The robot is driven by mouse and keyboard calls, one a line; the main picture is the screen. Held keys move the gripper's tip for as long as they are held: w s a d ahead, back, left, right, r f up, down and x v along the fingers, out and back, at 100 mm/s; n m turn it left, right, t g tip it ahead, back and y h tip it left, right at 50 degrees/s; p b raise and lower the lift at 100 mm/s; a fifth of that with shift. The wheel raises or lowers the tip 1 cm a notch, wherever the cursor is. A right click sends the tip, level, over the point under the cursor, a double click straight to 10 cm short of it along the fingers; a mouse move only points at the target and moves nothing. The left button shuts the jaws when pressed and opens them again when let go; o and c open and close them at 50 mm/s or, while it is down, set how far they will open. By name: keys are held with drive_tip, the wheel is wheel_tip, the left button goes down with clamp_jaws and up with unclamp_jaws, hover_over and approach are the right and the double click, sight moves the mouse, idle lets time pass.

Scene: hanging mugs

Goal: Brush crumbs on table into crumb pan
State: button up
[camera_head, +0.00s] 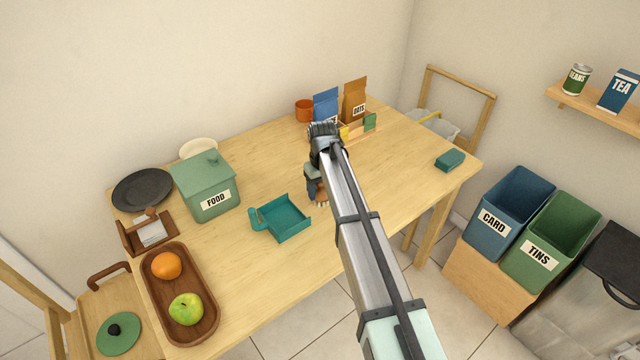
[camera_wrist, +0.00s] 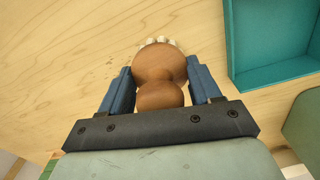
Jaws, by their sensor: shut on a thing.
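My gripper (camera_wrist: 161,75) is shut on a brown wooden brush (camera_wrist: 160,97), one blue finger on each side of its rounded handle. Pale bristle tips show beyond the brush head. In the head view the gripper (camera_head: 315,176) and brush (camera_head: 321,197) are just right of the teal crumb pan (camera_head: 288,222), partly hidden by my arm. The crumb pan also shows at the upper right in the wrist view (camera_wrist: 232,50), apart from the brush. Small brown crumbs (camera_wrist: 97,76) lie on the table left of the brush in the wrist view. I cannot tell whether the bristles touch the table.
On the wooden table (camera_head: 250,282) stand a green food box (camera_head: 206,188), a fruit tray (camera_head: 205,317), and blue and brown bags (camera_head: 355,100) at the back. A teal block (camera_head: 450,160) lies near the right edge. Clear table lies between the pan and fruit tray.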

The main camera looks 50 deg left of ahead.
drive_tip(key=shift+w+f, duration=0.1)
drive_tip(key=shift+w, duration=5.3)
drive_tip(key=shift+s, duration=5.85)
drive_tip(key=shift+r, duration=4.15)
drive_tip(key=shift+w, duration=0.1)
